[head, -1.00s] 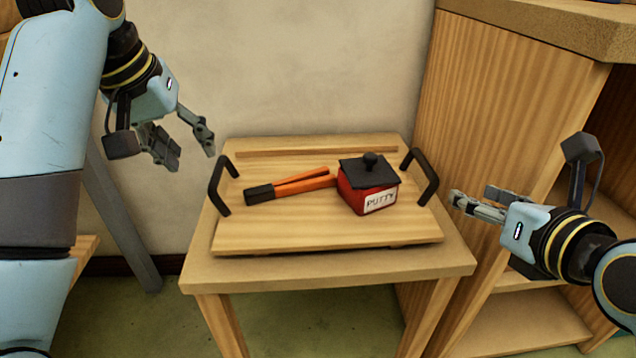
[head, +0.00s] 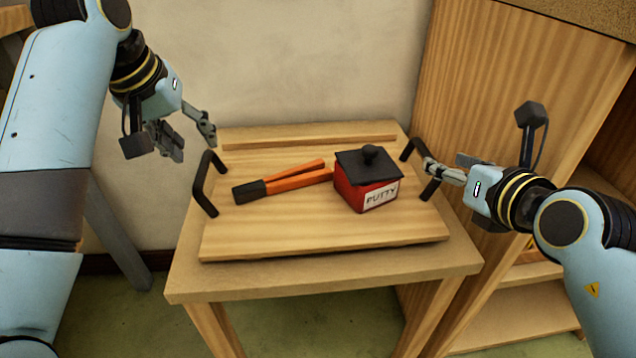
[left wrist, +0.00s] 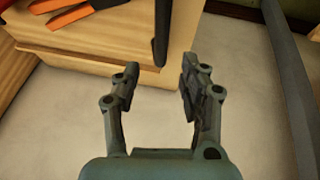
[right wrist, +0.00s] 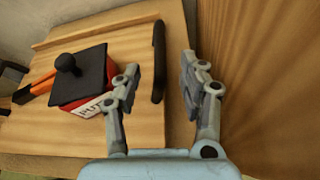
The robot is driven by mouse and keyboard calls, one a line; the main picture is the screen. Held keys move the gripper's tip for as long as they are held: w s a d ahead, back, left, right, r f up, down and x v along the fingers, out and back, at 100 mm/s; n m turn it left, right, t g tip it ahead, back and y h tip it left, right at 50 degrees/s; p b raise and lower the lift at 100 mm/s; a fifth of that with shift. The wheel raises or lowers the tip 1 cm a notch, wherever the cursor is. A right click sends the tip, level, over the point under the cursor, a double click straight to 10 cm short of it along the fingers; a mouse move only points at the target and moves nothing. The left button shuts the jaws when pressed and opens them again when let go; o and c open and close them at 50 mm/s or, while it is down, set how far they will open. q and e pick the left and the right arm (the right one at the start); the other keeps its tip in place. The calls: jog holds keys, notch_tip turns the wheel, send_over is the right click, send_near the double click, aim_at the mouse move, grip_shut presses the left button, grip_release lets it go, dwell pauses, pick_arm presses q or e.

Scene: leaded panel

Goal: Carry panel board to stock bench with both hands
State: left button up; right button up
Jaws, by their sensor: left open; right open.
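The panel board (head: 300,232) is a wooden board with a black handle at each end, lying on a small wooden table. It carries orange-and-black pliers (head: 285,182) and a red putty box (head: 368,180) with a black lid. My left gripper (head: 190,142) is open and empty, above and behind the left handle (head: 204,184). In the left wrist view that handle (left wrist: 162,30) lies beyond the fingertips. My right gripper (head: 444,170) is open at the right handle (head: 430,188). In the right wrist view the handle (right wrist: 159,62) stands between the finger lines, just ahead of them; contact cannot be told.
The small table (head: 320,277) stands against a pale wall. A tall wooden cabinet (head: 500,90) with open shelves stands close on the right, beside my right arm. Green floor (head: 310,325) shows below the table.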

aim_at(204, 156)
pick_arm(q)
jog(key=x, duration=0.6)
pick_arm(e)
jog(key=x, duration=0.6)
pick_arm(q)
grip_shut()
pick_arm(e)
grip_shut()
pick_arm(q)
jog(key=shift+a, duration=0.1)
